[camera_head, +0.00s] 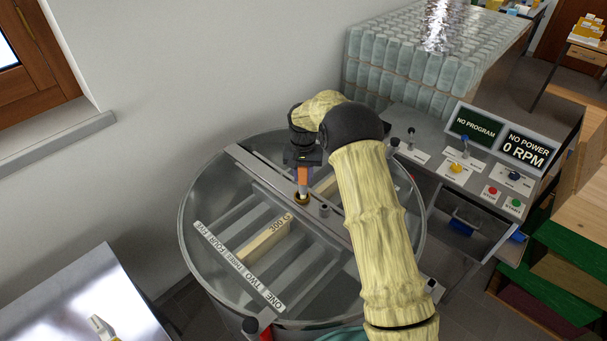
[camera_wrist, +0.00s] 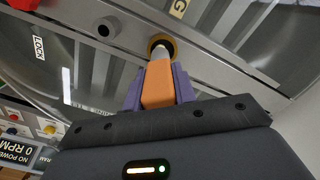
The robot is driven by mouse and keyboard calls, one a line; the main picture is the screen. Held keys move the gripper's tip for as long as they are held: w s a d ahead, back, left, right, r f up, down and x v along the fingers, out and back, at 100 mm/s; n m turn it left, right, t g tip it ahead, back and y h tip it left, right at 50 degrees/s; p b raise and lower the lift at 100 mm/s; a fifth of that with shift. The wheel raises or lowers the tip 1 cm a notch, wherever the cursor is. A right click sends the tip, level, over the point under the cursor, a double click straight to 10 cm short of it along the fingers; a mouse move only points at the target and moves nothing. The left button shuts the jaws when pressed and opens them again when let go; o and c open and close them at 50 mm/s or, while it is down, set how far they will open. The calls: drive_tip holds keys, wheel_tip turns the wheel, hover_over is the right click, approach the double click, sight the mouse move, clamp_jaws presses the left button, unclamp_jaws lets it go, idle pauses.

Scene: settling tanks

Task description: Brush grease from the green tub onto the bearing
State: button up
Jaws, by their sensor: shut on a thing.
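My gripper (camera_head: 303,168) is shut on the orange handle of a brush (camera_wrist: 158,84), between its purple fingers in the wrist view. The brush points down, and its pale tip (camera_wrist: 160,52) is at a brass ring, which looks like the bearing (camera_wrist: 162,40). The bearing (camera_head: 301,198) sits on the metal crossbar over the round drum. Whether the bristles touch it or carry grease, I cannot tell. I cannot make out a green tub; a teal shape (camera_head: 345,335) is cut off at the bottom edge of the head view.
The drum (camera_head: 188,232) has slots and a labelled strip (camera_head: 238,266). A black peg (camera_head: 324,210) stands on the crossbar right of the bearing. A control panel (camera_head: 470,165) with knobs is at right. A metal table (camera_head: 75,310) is at lower left.

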drive_tip(key=shift+w+a, duration=0.4)
drive_tip(key=shift+a, duration=0.1)
drive_tip(key=shift+s+d, duration=0.55)
drive_tip(key=shift+d, duration=0.1)
idle(0.5)
drive_tip(key=shift+w+a+p, duration=0.35)
drive_tip(key=shift+w+a, duration=0.2)
drive_tip(key=shift+a, duration=0.1)
idle(0.4)
drive_tip(key=shift+s+d, duration=0.6)
drive_tip(key=shift+d, duration=0.05)
idle(0.4)
drive_tip(key=shift+w+a, duration=0.1)
drive_tip(key=shift+w, duration=0.05)
drive_tip(key=shift+w+a, duration=0.2)
drive_tip(key=shift+a, duration=0.05)
drive_tip(key=shift+w+a, duration=0.3)
idle(0.4)
drive_tip(key=shift+s+d, duration=0.65)
idle(0.4)
drive_tip(key=shift+w+a, duration=0.35)
idle(0.3)
